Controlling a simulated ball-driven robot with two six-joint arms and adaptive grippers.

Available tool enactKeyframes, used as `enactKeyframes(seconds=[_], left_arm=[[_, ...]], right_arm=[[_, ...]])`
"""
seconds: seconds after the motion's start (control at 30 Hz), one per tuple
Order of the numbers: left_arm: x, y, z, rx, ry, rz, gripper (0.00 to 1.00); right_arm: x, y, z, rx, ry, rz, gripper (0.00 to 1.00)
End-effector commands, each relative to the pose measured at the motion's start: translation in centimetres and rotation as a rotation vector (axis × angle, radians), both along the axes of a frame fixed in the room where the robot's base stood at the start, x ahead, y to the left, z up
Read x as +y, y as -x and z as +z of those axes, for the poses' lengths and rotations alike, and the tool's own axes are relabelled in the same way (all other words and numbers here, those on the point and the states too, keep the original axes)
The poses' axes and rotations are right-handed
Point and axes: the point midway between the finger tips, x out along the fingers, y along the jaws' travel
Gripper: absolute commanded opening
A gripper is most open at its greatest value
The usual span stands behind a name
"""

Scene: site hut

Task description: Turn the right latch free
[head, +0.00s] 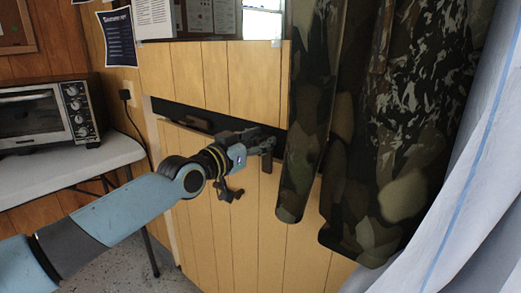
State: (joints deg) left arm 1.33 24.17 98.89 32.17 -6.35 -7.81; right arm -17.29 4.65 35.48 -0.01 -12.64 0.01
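A dark latch (267,150) sits at the right part of a black strip across the wood-panelled board, left of the hanging camouflage cloth. My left gripper (247,164) is just left of this latch, its fingers spread apart above and below. The upper finger overlaps the strip and partly hides the latch's left side. I cannot tell whether it touches the latch. A second dark piece (196,123) lies flat along the strip farther left. My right gripper is not in view.
Camouflage clothing (416,120) hangs close on the right, beside a pale curtain (465,190). A toaster oven (45,115) stands on a white table (65,172) at the left. Above the strip are a window and posted papers (118,36).

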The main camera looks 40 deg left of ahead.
Motion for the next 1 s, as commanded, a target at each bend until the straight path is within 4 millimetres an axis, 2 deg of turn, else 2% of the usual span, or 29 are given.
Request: enactKeyframes(seconds=[0.27,0.53,1.0], left_arm=[[-0.02,-0.20,0.09,0.000,0.000,0.000,0.34],[-0.01,-0.18,0.05,0.001,0.000,0.000,0.00],[0.00,-0.69,-0.10,0.002,0.019,0.000,0.00]], right_arm=[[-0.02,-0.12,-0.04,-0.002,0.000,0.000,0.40],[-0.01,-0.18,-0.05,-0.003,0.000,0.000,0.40],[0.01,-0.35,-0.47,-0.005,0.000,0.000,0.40]])
